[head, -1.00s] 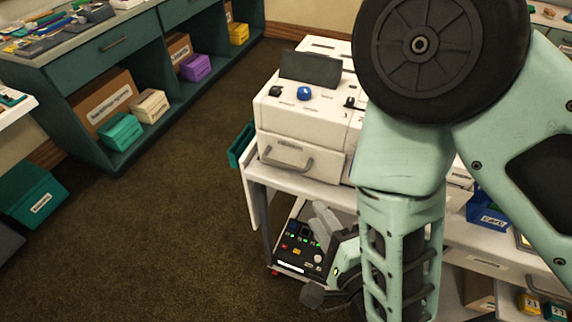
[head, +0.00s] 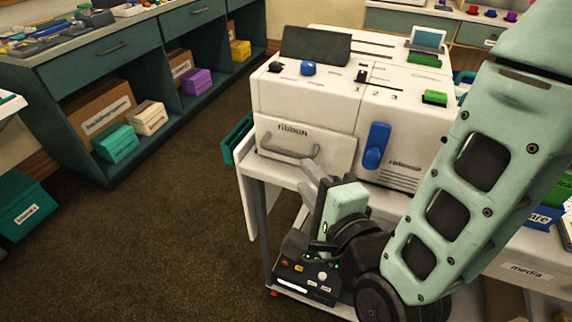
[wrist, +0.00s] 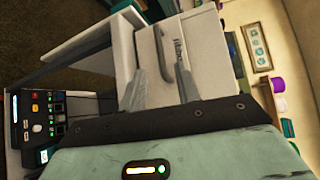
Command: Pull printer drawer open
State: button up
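The white printer (head: 305,96) stands on a white cart. Its drawer (head: 332,158), marked "ribbon", is at the lower left of the front and looks shut. A grey bar handle (head: 290,149) runs across the drawer front; its right end is near my fingers in the head view. My gripper (head: 312,178) is just in front of and below the drawer. The wrist view shows the handle (wrist: 163,52) ahead of my gripper (wrist: 160,78), whose two grey fingers stand apart with nothing between them. I see no clear contact with the handle.
A blue lever (head: 376,146) is on the printer front, right of the drawer. A control panel with lit buttons (head: 306,278) sits low by the cart. A teal bin (head: 237,138) hangs at the cart's left. Open carpet (head: 190,215) lies to the left.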

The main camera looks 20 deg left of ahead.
aim_at(288, 155)
jog(key=b+x, duration=0.2)
jog(key=x, duration=0.7)
jog(key=shift+w+a, duration=0.25)
jog(key=shift+a, duration=0.05)
grip_shut()
